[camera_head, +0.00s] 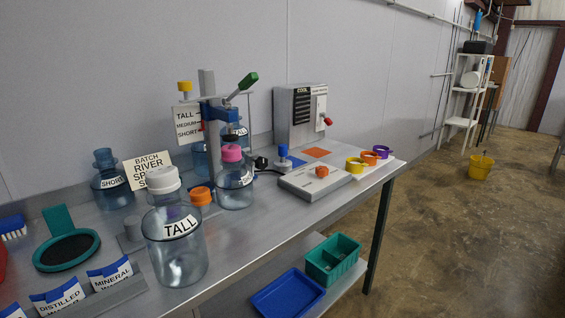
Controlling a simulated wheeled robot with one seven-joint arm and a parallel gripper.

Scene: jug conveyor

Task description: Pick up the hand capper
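No item is labelled as the hand capper, so I cannot tell for sure which it is. One candidate is a small blue-knobbed hand tool (283,151) standing upright on the bench, right of the press, near a blue mat. Another is a teal ring-shaped tool (56,219) with a stubby handle and dark centre, lying flat at the left. My gripper is not in view.
A clear jug marked TALL (179,260) stands at the front of the metal bench (262,241). A grey scale-like box (314,182), a COOL machine (300,113) and coloured rings (355,165) are at right. Blue (287,297) and green bins sit below.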

